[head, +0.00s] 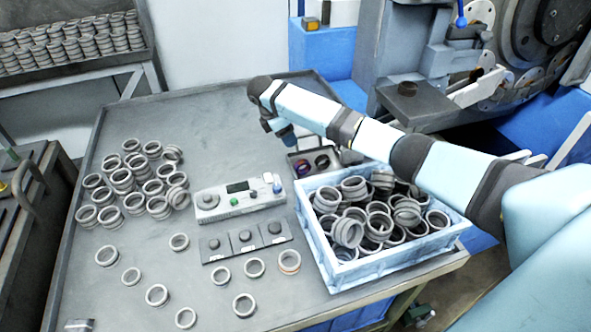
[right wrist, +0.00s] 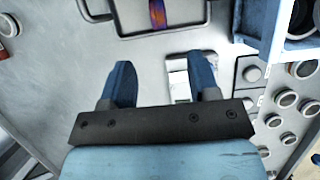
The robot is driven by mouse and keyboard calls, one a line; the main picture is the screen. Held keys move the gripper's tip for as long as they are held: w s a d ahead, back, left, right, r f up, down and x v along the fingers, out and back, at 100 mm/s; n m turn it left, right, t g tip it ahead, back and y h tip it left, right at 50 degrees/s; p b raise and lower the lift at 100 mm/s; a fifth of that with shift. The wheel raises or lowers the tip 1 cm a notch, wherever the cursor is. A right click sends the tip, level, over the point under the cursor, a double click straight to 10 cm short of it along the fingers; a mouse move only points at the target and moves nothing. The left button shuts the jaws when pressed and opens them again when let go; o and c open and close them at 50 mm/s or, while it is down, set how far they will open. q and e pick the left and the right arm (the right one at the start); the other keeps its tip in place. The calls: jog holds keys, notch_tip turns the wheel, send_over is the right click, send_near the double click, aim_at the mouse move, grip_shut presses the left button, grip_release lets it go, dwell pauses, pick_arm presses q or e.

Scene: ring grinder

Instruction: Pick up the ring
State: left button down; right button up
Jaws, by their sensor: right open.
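Many grey metal rings lie on the table. A stacked cluster (head: 135,184) stands at the left, and single rings such as this one (head: 254,267) lie at the front. A small dark tray (head: 294,156) behind the blue crate holds a purple-orange ring (head: 302,167) and a dark ring (head: 322,161). My left gripper is out of view.
A light-blue crate (head: 343,277) full of rings stands at the table's right. A control box (head: 232,199) with buttons and a display sits mid-table, with dark button pads (head: 243,240) before it. A grinding machine (head: 450,60) stands behind right. The table's back left is clear.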

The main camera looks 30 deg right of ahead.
jog(key=f, duration=0.1)
jog(key=b, duration=0.1)
send_over(302, 162)
jog(key=a, duration=0.2)
notch_tip(302, 162, down, 7)
jog(key=shift+w+r, duration=0.15)
jog(key=shift+w+b+x, duration=0.15)
jog(key=shift+b+x, duration=0.15)
jog(key=shift+x, duration=1.25)
jog(key=shift+w+b+x, duration=0.1)
jog(key=shift+b+x, duration=0.2)
jog(key=shift+x, duration=1.25)
jog(key=shift+s+r, duration=0.1)
grip_shut()
